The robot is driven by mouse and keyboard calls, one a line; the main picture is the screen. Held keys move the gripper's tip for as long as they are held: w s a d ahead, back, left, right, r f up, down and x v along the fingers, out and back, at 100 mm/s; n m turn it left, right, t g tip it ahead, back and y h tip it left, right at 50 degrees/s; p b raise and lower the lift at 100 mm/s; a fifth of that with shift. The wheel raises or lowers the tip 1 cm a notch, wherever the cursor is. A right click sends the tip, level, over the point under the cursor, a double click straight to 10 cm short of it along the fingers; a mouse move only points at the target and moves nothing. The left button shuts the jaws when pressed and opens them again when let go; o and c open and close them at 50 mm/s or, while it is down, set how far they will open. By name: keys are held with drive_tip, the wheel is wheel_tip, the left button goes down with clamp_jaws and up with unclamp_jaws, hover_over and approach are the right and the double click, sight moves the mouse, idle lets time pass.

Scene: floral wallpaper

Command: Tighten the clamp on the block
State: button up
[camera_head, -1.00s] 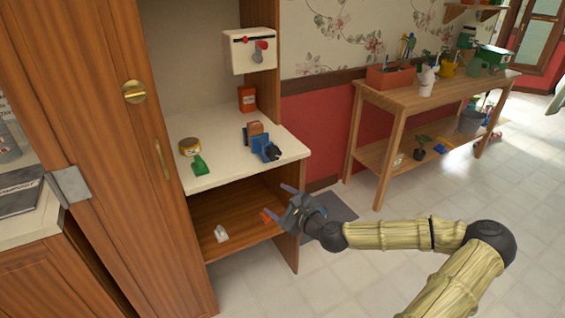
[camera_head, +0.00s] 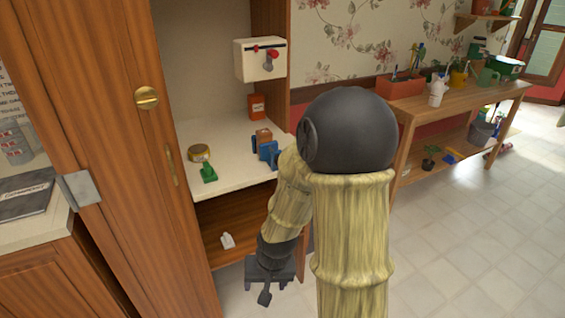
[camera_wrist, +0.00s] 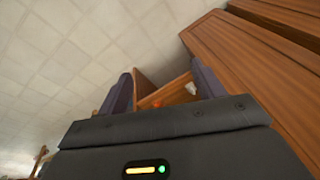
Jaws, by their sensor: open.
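The blue clamp (camera_head: 269,153) stands on the white shelf near its right edge, with an orange-brown block (camera_head: 263,137) at it. My arm covers part of the clamp's right side, so its handle is hidden and I cannot tell how tight it is. My gripper (camera_head: 266,292) hangs low in front of the lower shelf, well below and apart from the clamp. In the wrist view my gripper (camera_wrist: 162,88) is open and empty, its two dark fingers spread, facing the cabinet's lower part and the floor.
On the white shelf (camera_head: 235,180) are a green object (camera_head: 208,173), a yellow tin (camera_head: 199,153) and an orange box (camera_head: 256,106). A white box with a red knob (camera_head: 260,59) hangs above. A small white object (camera_head: 227,240) lies on the lower shelf. A wooden bench (camera_head: 440,100) stands at right.

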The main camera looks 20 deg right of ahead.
drive_tip(key=s+a+r+n+h, duration=0.1)
drive_tip(key=s+r+n, duration=0.2)
drive_tip(key=r, duration=0.5)
drive_tip(key=shift+s+n, duration=0.4)
drive_tip(key=shift+s, duration=0.2)
